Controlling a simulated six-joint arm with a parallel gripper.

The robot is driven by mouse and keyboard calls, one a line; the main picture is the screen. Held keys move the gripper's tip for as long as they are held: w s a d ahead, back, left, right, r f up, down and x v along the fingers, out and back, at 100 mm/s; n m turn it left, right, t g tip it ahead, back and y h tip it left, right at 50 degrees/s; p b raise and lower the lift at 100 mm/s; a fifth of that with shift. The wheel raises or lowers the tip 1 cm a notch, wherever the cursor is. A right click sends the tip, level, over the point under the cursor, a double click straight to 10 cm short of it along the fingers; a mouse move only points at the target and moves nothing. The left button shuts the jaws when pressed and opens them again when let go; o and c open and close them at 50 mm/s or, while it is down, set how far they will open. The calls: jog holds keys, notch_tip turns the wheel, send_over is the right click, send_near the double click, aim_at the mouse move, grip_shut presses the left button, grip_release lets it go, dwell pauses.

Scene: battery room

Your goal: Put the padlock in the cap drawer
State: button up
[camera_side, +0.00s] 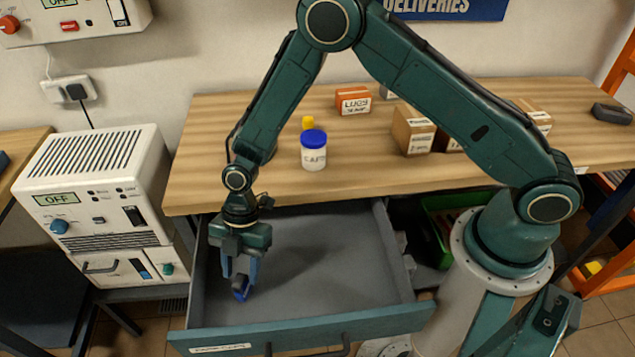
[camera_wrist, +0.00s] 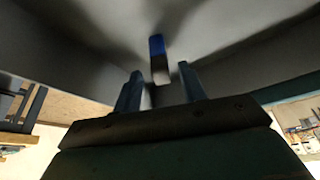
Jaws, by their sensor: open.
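The cap drawer (camera_side: 310,325) is pulled out below the workbench, with a pale label on its front that is too small to read. My gripper (camera_side: 240,274) points down inside the left part of the drawer. Its two fingers are apart in the wrist view (camera_wrist: 160,72). A small blue and grey thing, apparently the padlock (camera_side: 240,290), is at the fingertips, low in the drawer. In the wrist view the padlock (camera_wrist: 157,58) shows just beyond and between the fingertips, with gaps at both sides. Whether it rests on the drawer floor is hard to tell.
On the workbench (camera_side: 230,130) stand a white jar with blue lid (camera_side: 314,155), a small yellow thing (camera_side: 308,122), an orange box (camera_side: 353,101) and cardboard boxes (camera_side: 412,132). A white charger unit (camera_side: 95,190) stands left of the drawer. The rest of the drawer floor is clear.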

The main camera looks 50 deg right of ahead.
jog(key=v, duration=0.7)
jog(key=shift+d+r, duration=0.2)
jog(key=shift+r, duration=0.15)
jog(key=s+d+r+m+t+h, duration=0.1)
jog(key=s+d+r+m+t, duration=0.15)
jog(key=d+r+m, duration=0.55)
jog(key=s+d+r+m+t+h, duration=0.1)
jog(key=s+d+r+m+t, duration=0.3)
jog(key=r, duration=0.9)
jog(key=s+d+r+m+h, duration=0.1)
jog(key=s+d+r+m, duration=0.2)
jog(key=s+d+m, duration=0.2)
jog(key=s+d+r+m+h, duration=0.1)
jog(key=s+d+r+m, duration=0.2)
jog(key=s, duration=0.7)
jog(key=shift+s+d+m+t, duration=0.4)
jog(key=shift+d+m, duration=0.8)
jog(key=shift+d, duration=0.65)
